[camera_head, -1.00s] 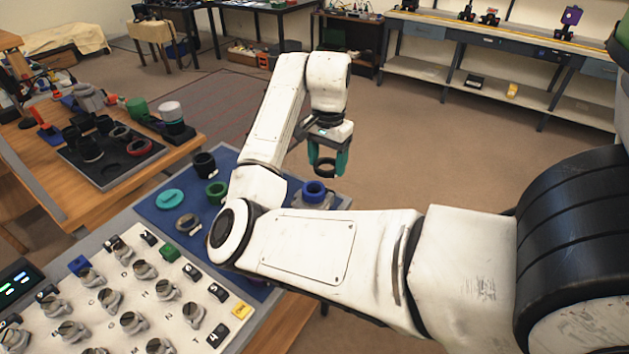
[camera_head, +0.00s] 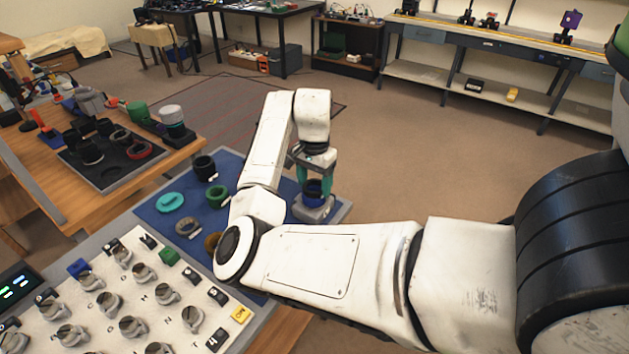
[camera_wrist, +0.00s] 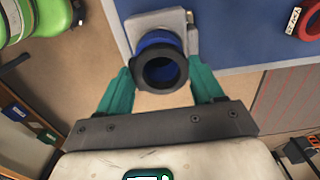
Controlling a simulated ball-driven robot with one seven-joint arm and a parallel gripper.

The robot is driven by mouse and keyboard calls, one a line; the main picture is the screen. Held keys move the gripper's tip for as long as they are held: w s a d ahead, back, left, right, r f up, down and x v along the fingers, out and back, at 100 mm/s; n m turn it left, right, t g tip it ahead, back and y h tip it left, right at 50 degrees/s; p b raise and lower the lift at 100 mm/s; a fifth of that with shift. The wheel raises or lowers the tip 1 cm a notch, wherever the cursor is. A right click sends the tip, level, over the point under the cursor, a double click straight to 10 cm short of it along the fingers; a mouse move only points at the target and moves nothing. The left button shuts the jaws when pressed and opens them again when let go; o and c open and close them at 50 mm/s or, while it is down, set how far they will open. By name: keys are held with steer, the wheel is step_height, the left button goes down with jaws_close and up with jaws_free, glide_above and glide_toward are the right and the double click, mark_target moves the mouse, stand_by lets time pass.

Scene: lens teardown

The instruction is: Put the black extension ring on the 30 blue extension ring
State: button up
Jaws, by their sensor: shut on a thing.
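My gripper (camera_head: 316,178) is shut on the black extension ring (camera_wrist: 180,77), its teal fingers on either side. In the head view the ring sits between the fingertips, right at the top of the blue extension ring (camera_head: 312,198). The blue ring stands upright on a grey base (camera_head: 318,212) at the blue mat's right end. In the wrist view the blue ring (camera_wrist: 158,40) shows behind and through the black ring, roughly in line with it. I cannot tell whether the two rings touch.
The blue mat (camera_head: 157,218) also holds a black ring (camera_head: 204,168), a green ring (camera_head: 217,196), a teal disc (camera_head: 170,202) and a tan-grey ring (camera_head: 187,227). A panel of knobs (camera_head: 130,300) is in front. A black parts tray (camera_head: 112,172) lies on the left table.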

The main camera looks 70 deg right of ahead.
mark_target(314, 186)
steer(key=o, duration=1.1)
steer(key=shift+f, duration=0.1)
steer(key=shift+c, duration=0.2)
step_height(314, 186, up, 12)
